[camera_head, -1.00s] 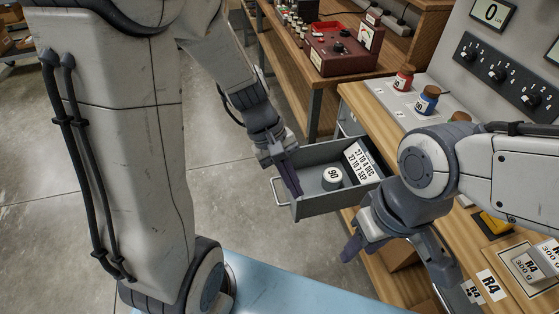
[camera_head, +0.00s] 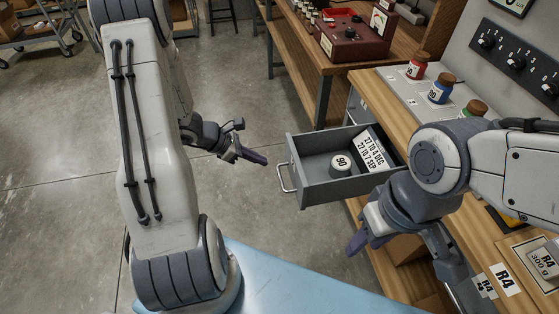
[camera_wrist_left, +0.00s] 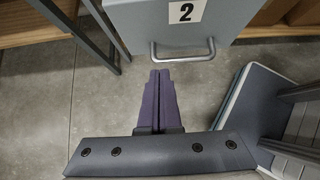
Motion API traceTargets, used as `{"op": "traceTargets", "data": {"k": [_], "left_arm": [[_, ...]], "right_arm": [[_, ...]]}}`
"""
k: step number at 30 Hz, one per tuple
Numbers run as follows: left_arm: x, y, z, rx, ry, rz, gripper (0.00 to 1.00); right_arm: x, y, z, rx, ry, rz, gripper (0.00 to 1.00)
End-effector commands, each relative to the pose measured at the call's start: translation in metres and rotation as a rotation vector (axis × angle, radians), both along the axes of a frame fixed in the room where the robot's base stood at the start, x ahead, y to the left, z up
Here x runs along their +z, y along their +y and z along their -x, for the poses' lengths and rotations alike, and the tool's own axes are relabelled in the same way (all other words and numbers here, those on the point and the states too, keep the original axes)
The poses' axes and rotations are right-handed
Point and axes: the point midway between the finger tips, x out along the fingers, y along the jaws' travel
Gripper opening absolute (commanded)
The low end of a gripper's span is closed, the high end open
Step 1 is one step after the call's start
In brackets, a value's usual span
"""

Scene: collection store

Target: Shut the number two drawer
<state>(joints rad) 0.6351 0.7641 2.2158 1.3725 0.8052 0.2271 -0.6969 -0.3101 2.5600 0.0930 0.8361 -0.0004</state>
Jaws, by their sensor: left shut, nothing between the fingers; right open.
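The number two drawer (camera_head: 330,190) is grey and stands pulled out from the wooden bench. Inside it are a white round piece marked 90 (camera_head: 341,165) and a card with printed dates (camera_head: 372,150). In the left wrist view the drawer front (camera_wrist_left: 150,22) bears a "2" label (camera_wrist_left: 186,11) above a metal handle (camera_wrist_left: 183,52). My left gripper (camera_head: 264,160) is shut and empty, in front of the drawer and apart from it; its purple fingers (camera_wrist_left: 158,82) point towards the handle. My right gripper (camera_head: 357,243) is open, below and right of the drawer front, close to the bench.
A dark red instrument (camera_head: 357,36) stands on another bench behind. The concrete floor (camera_head: 250,212) in front of the drawer is clear.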

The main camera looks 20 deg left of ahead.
Motion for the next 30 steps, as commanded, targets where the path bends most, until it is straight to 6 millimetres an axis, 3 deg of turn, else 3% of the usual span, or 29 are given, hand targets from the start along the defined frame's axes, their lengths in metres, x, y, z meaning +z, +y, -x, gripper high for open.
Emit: {"op": "traceTargets", "data": {"k": [4,12,30], "left_arm": [[-0.024,-0.020,-0.012,-0.004,0.003,0.001,0.00],[-0.020,-0.047,-0.031,-0.004,-0.001,-0.002,0.00],[-0.021,-0.049,-0.035,0.006,-0.002,-0.001,0.00]], "right_arm": [[-0.003,0.000,0.000,0.000,0.000,0.000,0.43],[0.004,0.000,0.000,0.000,0.000,0.000,0.43],[0.002,0.000,0.000,0.000,0.000,0.000,0.43]]}}
